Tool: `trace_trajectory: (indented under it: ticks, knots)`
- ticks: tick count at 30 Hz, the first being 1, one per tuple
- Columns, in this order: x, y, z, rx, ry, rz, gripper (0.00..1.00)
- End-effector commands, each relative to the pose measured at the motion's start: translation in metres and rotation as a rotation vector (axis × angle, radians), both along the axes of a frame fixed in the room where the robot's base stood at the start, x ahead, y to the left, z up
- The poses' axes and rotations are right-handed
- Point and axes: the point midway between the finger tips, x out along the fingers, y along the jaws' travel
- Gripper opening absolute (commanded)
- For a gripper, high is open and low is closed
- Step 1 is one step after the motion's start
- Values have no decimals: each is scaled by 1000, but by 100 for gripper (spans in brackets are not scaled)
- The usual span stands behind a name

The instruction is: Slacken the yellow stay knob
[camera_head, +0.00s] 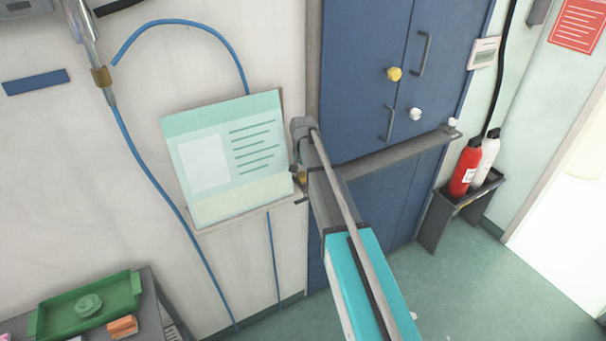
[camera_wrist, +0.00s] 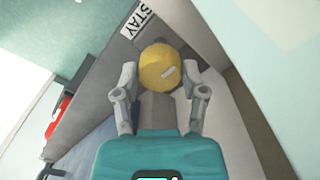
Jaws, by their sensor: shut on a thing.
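The yellow stay knob (camera_wrist: 158,68) is round with a small pale mark on its face, in the upper middle of the wrist view. It sits by a grey part with a white "STAY" label (camera_wrist: 138,20). My gripper (camera_wrist: 164,82) has one finger on each side of the knob and is shut on it. The fingers cover the knob's sides. In the head view my teal and grey arm reaches to the left end of a grey bar (camera_head: 395,152) across the blue doors, and the grip itself is largely hidden there.
Blue doors (camera_head: 362,60) carry another yellow knob (camera_head: 394,74), a white knob (camera_head: 415,113) and handles. A pale green board (camera_head: 228,150) stands left of my arm. Red (camera_head: 465,168) and white bottles stand on a right-hand shelf. A green tray (camera_head: 85,308) lies lower left.

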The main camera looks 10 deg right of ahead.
Motion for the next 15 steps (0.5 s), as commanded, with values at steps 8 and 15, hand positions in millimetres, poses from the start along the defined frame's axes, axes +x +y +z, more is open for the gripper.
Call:
trace_trajectory:
  ticks: [8, 15]
  knots:
    - [0, 0, 0, 0, 0, 7, 7]
    - [0, 0, 0, 0, 0, 64, 7]
